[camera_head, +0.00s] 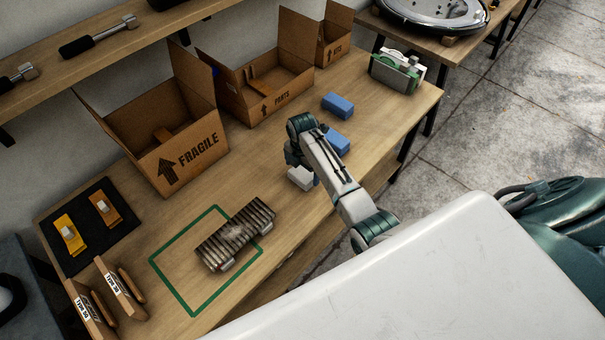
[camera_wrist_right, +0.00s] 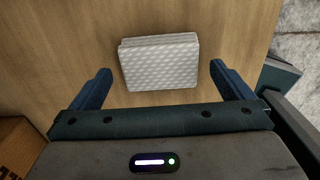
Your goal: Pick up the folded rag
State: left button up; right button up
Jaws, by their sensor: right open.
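The folded rag (camera_wrist_right: 160,63) is a white, quilted, layered rectangle lying flat on the wooden bench. In the head view the rag (camera_head: 300,178) is partly hidden behind my right arm. My right gripper (camera_wrist_right: 160,82) is open, with one blue finger on each side and the rag between and just ahead of them. The fingers do not touch it. In the head view my right gripper (camera_head: 297,160) points down above the rag. My left gripper is not in view.
Blue blocks (camera_head: 338,105) lie behind my right arm. Open cardboard boxes (camera_head: 185,150) line the wall. A ribbed metal part (camera_head: 236,234) sits over a green outline (camera_head: 178,282). A green-and-white device (camera_head: 397,72) stands at the bench's far right.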

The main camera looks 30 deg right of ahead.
aim_at(302, 173)
jog(key=shift+f, duration=1.35)
jog(key=shift+c, duration=0.4)
jog(key=c, duration=0.8)
jog(key=shift+r, duration=0.1)
notch_tip(302, 173, up, 10)
jog(key=shift+f+b, duration=0.1)
jog(key=shift+b, duration=0.8)
